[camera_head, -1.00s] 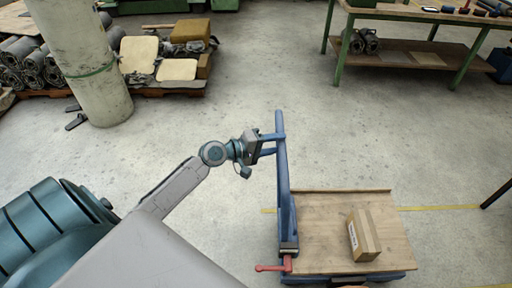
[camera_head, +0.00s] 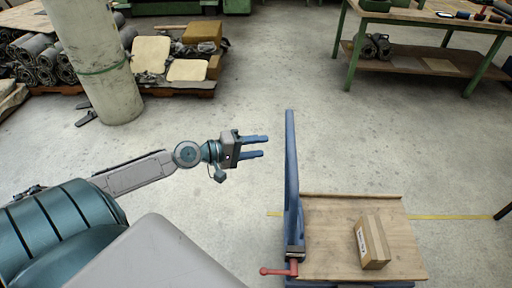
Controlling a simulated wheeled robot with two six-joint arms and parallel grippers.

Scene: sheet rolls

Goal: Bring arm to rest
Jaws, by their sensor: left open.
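My left gripper (camera_head: 266,146) is in the head view, left of the cart's upright blue handle (camera_head: 291,165). Its two blue fingers point right and are spread apart with nothing between them. A gap of floor shows between the fingertips and the handle. My left arm reaches in from the lower left. The cart has a flat wooden deck (camera_head: 335,245), and a cardboard box (camera_head: 372,242) stands on its right part. My right gripper is not in view.
A red lever (camera_head: 279,270) sits at the foot of the handle. A concrete pillar (camera_head: 97,65) stands at upper left, before a pallet (camera_head: 190,88) with rolls and boxes. A green-legged workbench (camera_head: 430,65) is at upper right. The floor between is clear.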

